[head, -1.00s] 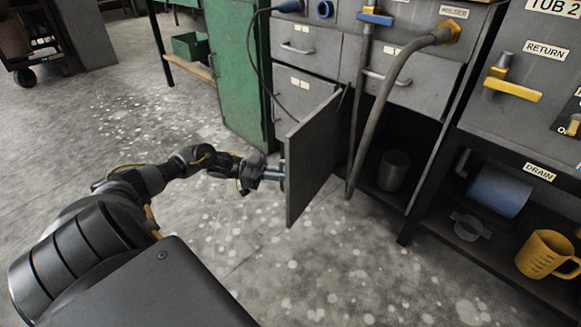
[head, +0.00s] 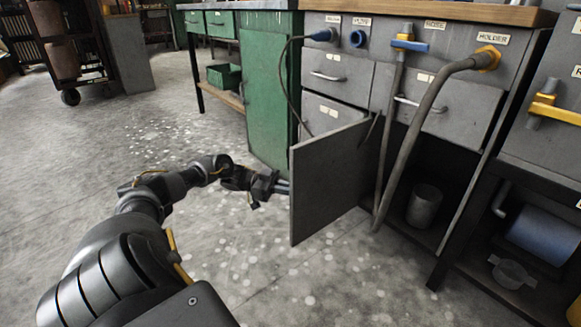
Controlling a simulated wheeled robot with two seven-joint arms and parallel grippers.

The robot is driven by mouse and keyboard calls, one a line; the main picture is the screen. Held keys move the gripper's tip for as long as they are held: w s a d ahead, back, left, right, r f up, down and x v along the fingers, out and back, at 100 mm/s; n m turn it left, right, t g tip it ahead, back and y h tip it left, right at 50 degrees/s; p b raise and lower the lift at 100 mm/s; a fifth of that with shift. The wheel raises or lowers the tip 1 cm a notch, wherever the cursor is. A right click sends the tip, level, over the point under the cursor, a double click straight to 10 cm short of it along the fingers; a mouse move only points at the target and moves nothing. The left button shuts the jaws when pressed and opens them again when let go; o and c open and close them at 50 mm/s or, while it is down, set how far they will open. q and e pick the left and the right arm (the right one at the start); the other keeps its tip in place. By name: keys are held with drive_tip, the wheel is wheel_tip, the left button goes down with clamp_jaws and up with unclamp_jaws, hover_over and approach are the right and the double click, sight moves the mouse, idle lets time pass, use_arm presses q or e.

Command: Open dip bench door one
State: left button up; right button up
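The dip bench door (head: 328,180) is a flat grey panel standing swung open, jutting out from the grey bench front. Its opening shows a dark interior with a grey cup (head: 424,205) inside. My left gripper (head: 285,187) is at the door's left edge, with its fingertips partly hidden by the panel. I cannot tell whether the fingers are closed on the handle, which is out of sight. My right gripper is not in view.
A grey hose (head: 411,125) hangs from the yellow fitting down in front of the opening. A green cabinet (head: 268,95) stands left of the bench. A blue roll (head: 543,237) lies on the right lower shelf.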

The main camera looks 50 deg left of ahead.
use_arm(q)
drive_tip(key=shift+o, duration=1.4)
drive_tip(key=shift+w+d, duration=0.1)
drive_tip(key=shift+w, duration=0.15)
drive_tip(key=shift+s, duration=0.1)
drive_tip(key=shift+s+a, duration=0.15)
drive_tip(key=shift+a, duration=0.05)
drive_tip(key=v, duration=1)
drive_tip(key=shift+a, duration=0.3)
drive_tip(key=shift+s+d+f, duration=0.1)
drive_tip(key=shift+s+f, duration=0.05)
drive_tip(key=shift+s, duration=0.05)
